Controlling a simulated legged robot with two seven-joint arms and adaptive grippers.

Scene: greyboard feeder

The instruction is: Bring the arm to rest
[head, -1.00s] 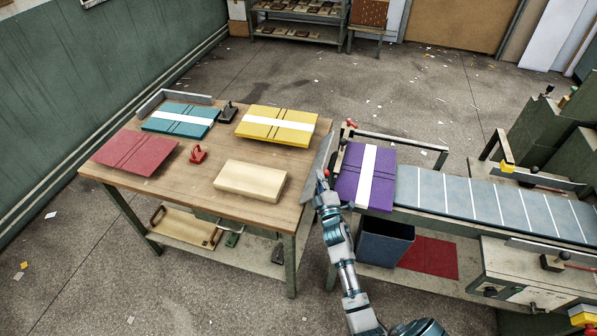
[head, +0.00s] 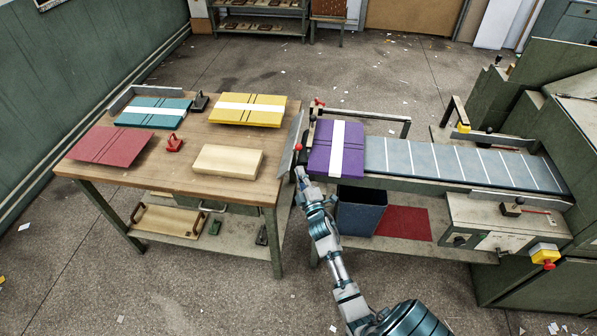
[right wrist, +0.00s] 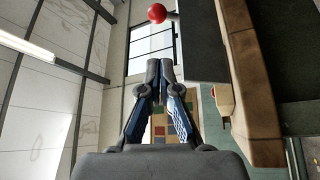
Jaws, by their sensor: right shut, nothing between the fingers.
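My right gripper (head: 301,172) is at the left end of the conveyor, just in front of the purple board stack (head: 321,146) with its white band. Its closed fingers also show in the right wrist view (right wrist: 160,68), with nothing between them. Whether the gripper touches the feeder edge is hard to tell. My right arm reaches up to it from the bottom of the head view. A red ball knob (right wrist: 157,13) shows beyond the fingertips in the right wrist view. My left gripper is not in view.
The wooden table (head: 185,184) at left holds a red board (head: 112,146), a teal stack (head: 135,118), a yellow stack (head: 265,118) and a pale block (head: 228,160). A tilted grey plate (head: 290,143) stands between table and conveyor (head: 440,160). A dark bin (head: 360,213) is below.

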